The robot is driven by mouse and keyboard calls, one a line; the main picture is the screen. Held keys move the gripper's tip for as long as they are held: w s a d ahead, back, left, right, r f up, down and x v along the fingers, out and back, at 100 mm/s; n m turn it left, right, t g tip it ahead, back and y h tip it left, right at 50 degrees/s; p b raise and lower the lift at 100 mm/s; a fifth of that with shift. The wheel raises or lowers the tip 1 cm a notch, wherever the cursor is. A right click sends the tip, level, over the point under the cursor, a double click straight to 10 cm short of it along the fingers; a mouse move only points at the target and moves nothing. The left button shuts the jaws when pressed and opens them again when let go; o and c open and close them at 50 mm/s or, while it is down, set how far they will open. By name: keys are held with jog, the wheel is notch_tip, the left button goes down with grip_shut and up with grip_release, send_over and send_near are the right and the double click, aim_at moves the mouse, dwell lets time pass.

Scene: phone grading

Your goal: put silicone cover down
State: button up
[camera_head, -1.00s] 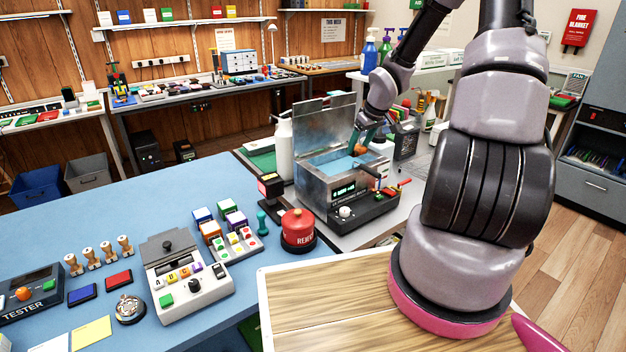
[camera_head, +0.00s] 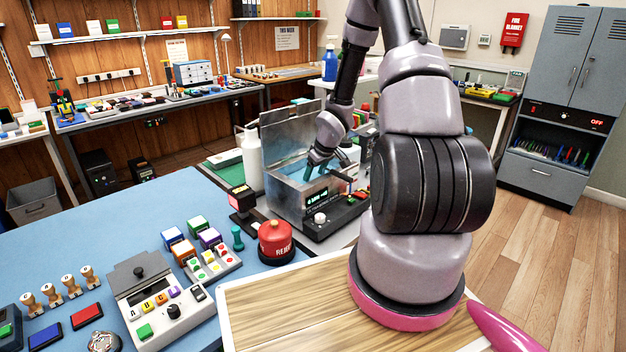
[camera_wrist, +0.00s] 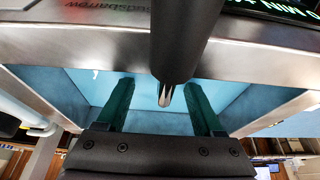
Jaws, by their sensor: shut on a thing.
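My gripper (camera_head: 311,170) is over the open metal tank (camera_head: 283,203) beyond the blue table, its fingers pointing down at the opening. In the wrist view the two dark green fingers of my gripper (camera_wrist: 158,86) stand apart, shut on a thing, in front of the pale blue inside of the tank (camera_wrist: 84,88). The silicone cover in the jaws cannot be made out clearly against that blue. A dark rod (camera_wrist: 180,45) with a metal tip crosses the view in front of the fingers.
The tank's raised lid (camera_head: 290,130) stands behind the opening. A white bottle (camera_head: 252,158) is at its left. Wooden floor at right is clear.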

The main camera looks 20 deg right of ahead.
jog(key=shift+f, duration=0.25)
jog(key=shift+f, duration=0.15)
jog(key=o, duration=1.5)
jog(key=shift+c, duration=0.2)
